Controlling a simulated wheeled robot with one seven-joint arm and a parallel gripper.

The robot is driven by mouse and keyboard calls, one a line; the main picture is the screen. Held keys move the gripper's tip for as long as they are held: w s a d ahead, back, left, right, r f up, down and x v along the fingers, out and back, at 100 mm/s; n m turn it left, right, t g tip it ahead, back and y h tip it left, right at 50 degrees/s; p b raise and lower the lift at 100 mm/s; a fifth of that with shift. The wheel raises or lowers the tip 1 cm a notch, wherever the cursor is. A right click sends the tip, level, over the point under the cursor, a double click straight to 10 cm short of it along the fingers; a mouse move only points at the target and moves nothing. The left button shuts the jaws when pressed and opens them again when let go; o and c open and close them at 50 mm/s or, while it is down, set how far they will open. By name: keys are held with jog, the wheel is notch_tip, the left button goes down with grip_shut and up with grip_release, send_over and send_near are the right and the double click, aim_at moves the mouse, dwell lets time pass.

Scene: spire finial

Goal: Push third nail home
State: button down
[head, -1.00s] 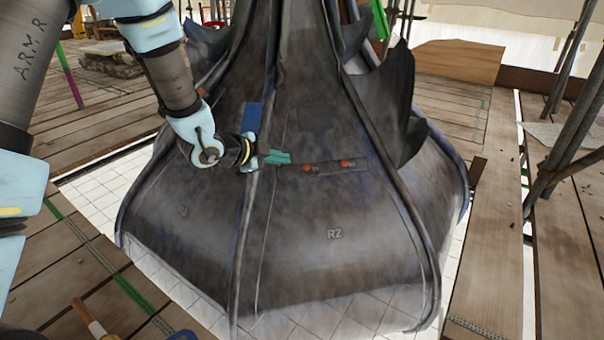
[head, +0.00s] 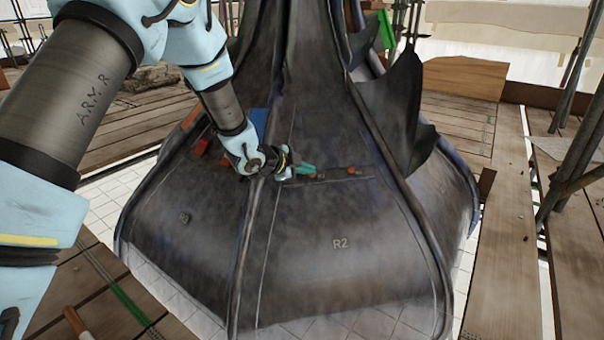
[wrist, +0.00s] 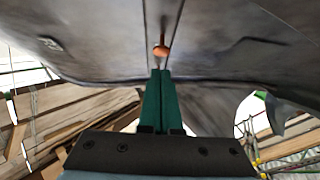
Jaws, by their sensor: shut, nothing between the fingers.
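The dark spire panel (head: 330,215), marked R2, carries a dark strip (head: 332,176) with two orange-headed nails. The left nail (head: 313,175) is right by my fingertips, and the right nail (head: 351,170) is farther along the strip. My gripper (head: 309,169) is shut and empty, its teal fingers together. In the wrist view a copper nail (wrist: 161,50) stands out from the panel just beyond the shut fingertips (wrist: 161,72). I cannot tell whether they touch, or how deep the nail sits.
A raised rib (head: 250,225) runs down the panel left of the strip. A curled dark leaf (head: 405,110) juts out at the upper right. A blue piece (head: 258,122) is near my forearm. Planks and scaffold poles (head: 575,145) stand at right.

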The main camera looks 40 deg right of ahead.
jog(key=shift+w+d+f+b, duration=0.3)
jog(key=shift+w+d+f, duration=0.1)
jog(key=shift+w+f, duration=0.25)
jog(key=shift+s, duration=0.1)
jog(key=shift+w+d+f, duration=0.25)
jog(key=shift+w+f, duration=0.2)
jog(key=shift+f, duration=0.1)
jog(key=shift+w+d+f, duration=0.2)
jog(key=shift+w+f, duration=0.25)
jog(key=shift+f, duration=0.1)
jog(key=shift+p, duration=0.3)
